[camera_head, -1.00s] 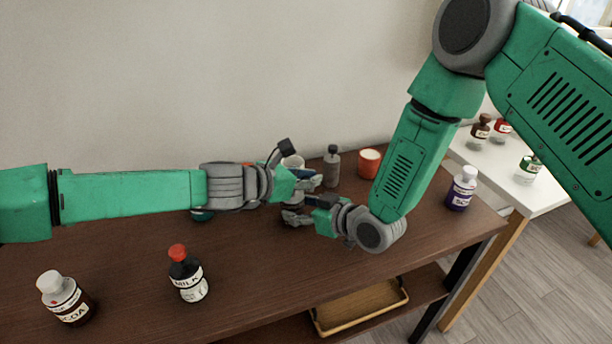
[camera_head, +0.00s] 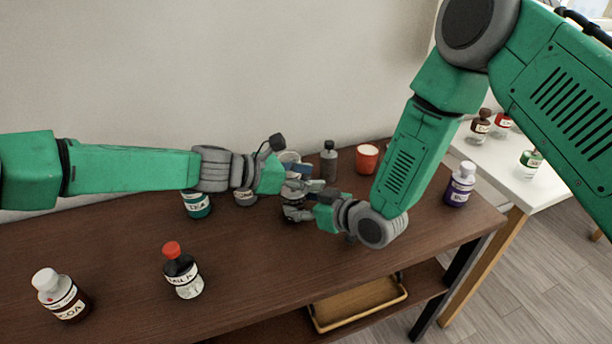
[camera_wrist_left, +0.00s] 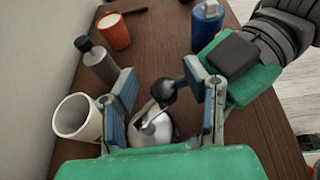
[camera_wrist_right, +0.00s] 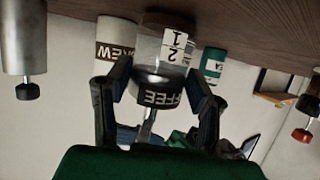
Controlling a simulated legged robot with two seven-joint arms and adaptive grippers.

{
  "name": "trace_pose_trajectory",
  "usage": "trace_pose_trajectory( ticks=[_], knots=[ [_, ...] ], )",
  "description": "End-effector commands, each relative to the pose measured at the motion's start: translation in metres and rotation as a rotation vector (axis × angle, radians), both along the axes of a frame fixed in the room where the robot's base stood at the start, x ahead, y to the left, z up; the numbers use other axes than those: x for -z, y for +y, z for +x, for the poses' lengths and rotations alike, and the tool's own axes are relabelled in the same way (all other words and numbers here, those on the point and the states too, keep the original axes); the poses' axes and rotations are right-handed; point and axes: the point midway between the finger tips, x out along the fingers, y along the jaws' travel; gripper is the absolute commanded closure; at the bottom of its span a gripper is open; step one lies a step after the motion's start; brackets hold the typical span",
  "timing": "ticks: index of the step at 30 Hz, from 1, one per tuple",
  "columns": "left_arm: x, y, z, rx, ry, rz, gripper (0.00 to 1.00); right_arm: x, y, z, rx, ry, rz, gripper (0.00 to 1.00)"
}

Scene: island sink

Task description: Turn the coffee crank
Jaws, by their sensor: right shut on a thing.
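The coffee grinder shows in the right wrist view, upside down there, as a clear jar with a black collar (camera_wrist_right: 160,92) lettered "FEE". My right gripper (camera_wrist_right: 160,98) is shut on this collar from both sides. In the left wrist view the grinder has a silver dome top (camera_wrist_left: 152,124) and a crank with a round black knob (camera_wrist_left: 163,91). My left gripper (camera_wrist_left: 168,92) is open above, with the knob between its blue-padded fingers and gaps on both sides. In the head view my left gripper (camera_head: 306,178) and right gripper (camera_head: 295,205) nearly meet and hide most of the grinder.
A white mug (camera_wrist_left: 78,117) stands close to my left finger. A grey bottle (camera_head: 328,161) and an orange cup (camera_head: 367,158) stand behind. A tea jar (camera_head: 197,205), milk bottle (camera_head: 183,272) and cocoa bottle (camera_head: 61,297) are to the left. The front middle of the table is clear.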

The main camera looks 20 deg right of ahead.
Motion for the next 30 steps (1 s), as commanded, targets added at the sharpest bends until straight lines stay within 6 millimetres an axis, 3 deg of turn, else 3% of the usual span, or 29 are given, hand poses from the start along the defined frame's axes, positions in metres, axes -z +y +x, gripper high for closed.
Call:
trace_pose_trajectory(
  ticks=[8,21,30],
  knots=[
    [-0.004,0.008,0.0,0.001,0.002,-0.009,0.59,-0.001,0.006,0.0,-0.003,0.001,-0.005,0.85],
    [-0.035,0.075,-0.004,0.0,0.0,0.003,0.59,0.0,0.002,0.0,-0.002,0.0,-0.002,0.85],
    [-0.044,0.1,-0.007,0.002,0.003,0.006,0.59,0.0,0.003,0.0,-0.002,0.0,-0.002,0.85]
  ],
)
